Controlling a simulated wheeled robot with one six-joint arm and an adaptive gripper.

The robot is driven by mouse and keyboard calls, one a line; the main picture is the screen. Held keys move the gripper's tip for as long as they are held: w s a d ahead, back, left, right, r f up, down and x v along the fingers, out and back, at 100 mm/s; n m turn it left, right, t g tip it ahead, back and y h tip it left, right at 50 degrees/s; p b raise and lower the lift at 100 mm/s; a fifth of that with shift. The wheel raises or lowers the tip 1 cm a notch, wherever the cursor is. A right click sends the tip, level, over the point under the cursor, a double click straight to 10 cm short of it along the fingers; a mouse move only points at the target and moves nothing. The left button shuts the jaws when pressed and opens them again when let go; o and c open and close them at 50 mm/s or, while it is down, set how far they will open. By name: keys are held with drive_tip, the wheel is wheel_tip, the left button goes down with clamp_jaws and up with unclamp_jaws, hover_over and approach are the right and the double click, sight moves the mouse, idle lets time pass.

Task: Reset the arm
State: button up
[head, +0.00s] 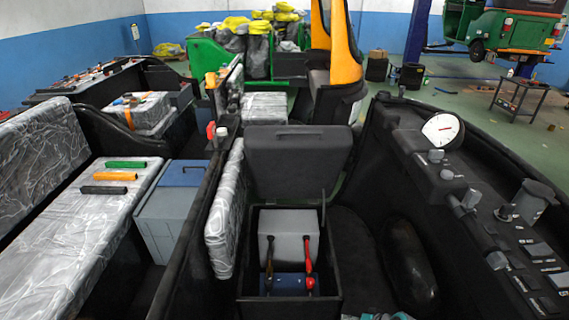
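The task names no other object. In the lower middle, an open black box (247,278) has its lid (297,160) raised behind it. Inside is a grey block (289,234) with a red-handled piece (308,256) and a dark-handled piece (269,262) on its front. A blue part (289,286) sits below them.
A dashboard with a white gauge (441,129) runs along the right. Left are a grey patterned seat (80,240) with several coloured cylinders, and a grey-blue box (168,213). Other rickshaws and a small table (519,97) stand behind. Green floor is open at back right.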

drive_tip(key=s+a+f+t+h, duration=0.1)
drive_tip(key=s+f, duration=0.1)
drive_tip(key=s, duration=0.5)
drive_tip(key=s+a+f+t+h, duration=0.1)
drive_tip(key=s+a+f, duration=0.1)
drive_tip(key=s, duration=0.5)
drive_tip(key=s+r+t+h, duration=0.2)
drive_tip(key=s+r, duration=0.3)
drive_tip(key=s, duration=0.8)
drive_tip(key=s+r+t, duration=0.1)
drive_tip(key=s+r, duration=0.4)
drive_tip(key=r, duration=0.4)
drive_tip(key=s+r+n+t, duration=0.1)
drive_tip(key=s+r+t, duration=0.1)
drive_tip(key=s+r, duration=0.4)
drive_tip(key=s+a+r+n+t, duration=0.1)
drive_tip(key=s+r, duration=0.5)
drive_tip(key=r, duration=0.6)
drive_tip(key=shift+s+r+t+h, duration=0.25)
drive_tip(key=shift+t+h, duration=0.05)
drive_tip(key=shift+t, duration=0.2)
drive_tip(key=shift+a, duration=0.1)
drive_tip(key=shift+c, duration=0.5)
